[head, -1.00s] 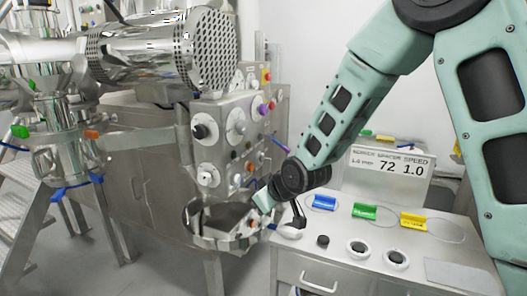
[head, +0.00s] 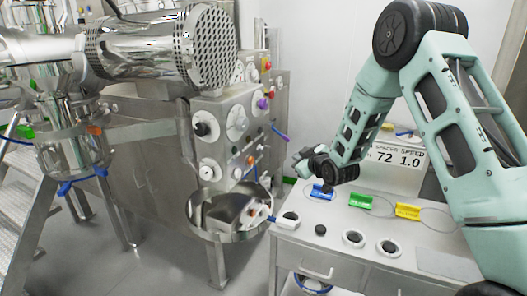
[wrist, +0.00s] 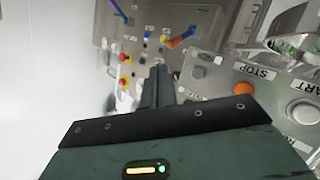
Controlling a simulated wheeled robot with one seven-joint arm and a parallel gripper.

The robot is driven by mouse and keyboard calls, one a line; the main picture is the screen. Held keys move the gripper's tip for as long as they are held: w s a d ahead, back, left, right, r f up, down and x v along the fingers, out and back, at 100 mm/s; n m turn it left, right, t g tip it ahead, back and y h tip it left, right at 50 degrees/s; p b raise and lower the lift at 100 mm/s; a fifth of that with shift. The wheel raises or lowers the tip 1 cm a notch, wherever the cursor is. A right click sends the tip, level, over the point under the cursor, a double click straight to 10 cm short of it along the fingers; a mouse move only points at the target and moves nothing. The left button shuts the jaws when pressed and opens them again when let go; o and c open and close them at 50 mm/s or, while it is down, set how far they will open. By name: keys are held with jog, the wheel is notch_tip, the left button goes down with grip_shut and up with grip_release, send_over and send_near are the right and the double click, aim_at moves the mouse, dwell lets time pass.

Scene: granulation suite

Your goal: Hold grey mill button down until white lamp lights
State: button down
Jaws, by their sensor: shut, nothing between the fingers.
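The steel control panel (head: 226,140) stands left of my gripper (head: 298,157) in the head view. In the wrist view my gripper (wrist: 159,68) is shut and empty, its dark fingertips in front of the panel and seemingly apart from it. A small grey button (wrist: 198,72) shows just right of the fingertips. A larger pale grey button (wrist: 304,112) sits at the right edge near a START label. Which one is the mill button I cannot tell, as the small labels are unreadable. No lit white lamp can be made out.
An orange button (wrist: 243,88) lies near the STOP label (wrist: 253,70). A steel bowl (head: 232,214) juts out below the panel. A steel cabinet (head: 345,215) carries blue, green and yellow tags and several round parts. The floor before the panel is clear.

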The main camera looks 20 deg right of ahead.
aim_at(262, 150)
jog(key=shift+w+a, duration=0.1)
jog(key=w+a, duration=0.6)
dwell(0.4)
jog(key=shift+w, duration=0.1)
dwell(1.8)
jog(key=shift+w+a, duration=0.25)
jog(key=shift+a, duration=0.05)
